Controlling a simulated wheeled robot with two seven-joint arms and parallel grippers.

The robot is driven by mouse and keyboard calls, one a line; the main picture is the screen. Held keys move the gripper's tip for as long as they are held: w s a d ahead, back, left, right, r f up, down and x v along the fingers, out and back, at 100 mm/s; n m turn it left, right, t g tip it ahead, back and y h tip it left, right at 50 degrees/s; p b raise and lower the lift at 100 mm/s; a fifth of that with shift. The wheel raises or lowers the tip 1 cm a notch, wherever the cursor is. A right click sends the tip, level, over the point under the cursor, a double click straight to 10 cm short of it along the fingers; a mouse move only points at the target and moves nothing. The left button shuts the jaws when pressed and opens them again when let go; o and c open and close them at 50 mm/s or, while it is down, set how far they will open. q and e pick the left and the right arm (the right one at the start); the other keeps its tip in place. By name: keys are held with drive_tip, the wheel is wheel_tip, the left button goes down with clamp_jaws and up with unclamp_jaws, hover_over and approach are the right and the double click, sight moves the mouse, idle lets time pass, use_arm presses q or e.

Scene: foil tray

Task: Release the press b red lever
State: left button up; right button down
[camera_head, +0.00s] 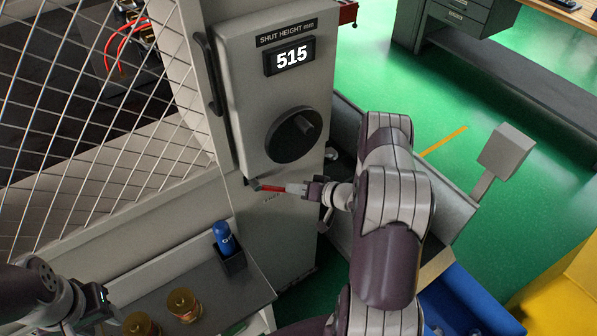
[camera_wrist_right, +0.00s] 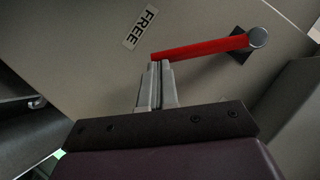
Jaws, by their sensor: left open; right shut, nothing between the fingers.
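The red lever (camera_head: 272,188) is on the front of the grey press panel, below the round black dial. In the right wrist view the lever (camera_wrist_right: 200,48) runs from a round grey pivot at upper right to a free end at left, near a FREE label (camera_wrist_right: 140,27). My right gripper (camera_head: 292,188) is shut and empty, its fingertips (camera_wrist_right: 160,66) right at the lever's free end; I cannot tell whether they touch it. My left gripper (camera_head: 108,312) is open at the lower left, far from the lever, its fingers partly cut off by the frame.
The display (camera_head: 290,56) reads 515 under "SHUT HEIGHT mm". The dial (camera_head: 293,135) sits above the lever. A wire mesh guard (camera_head: 90,120) stands left. A blue bin (camera_head: 465,300) is lower right.

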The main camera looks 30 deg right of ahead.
drive_tip(key=a+f+m+t+y+b, duration=0.2)
drive_tip(key=a+f+m+y+b, duration=0.2)
drive_tip(key=a+f+m+b, duration=0.1)
drive_tip(key=shift+s+a+b, duration=0.15)
drive_tip(key=shift+a+b, duration=0.1)
drive_tip(key=shift+b, duration=0.6)
idle(0.3)
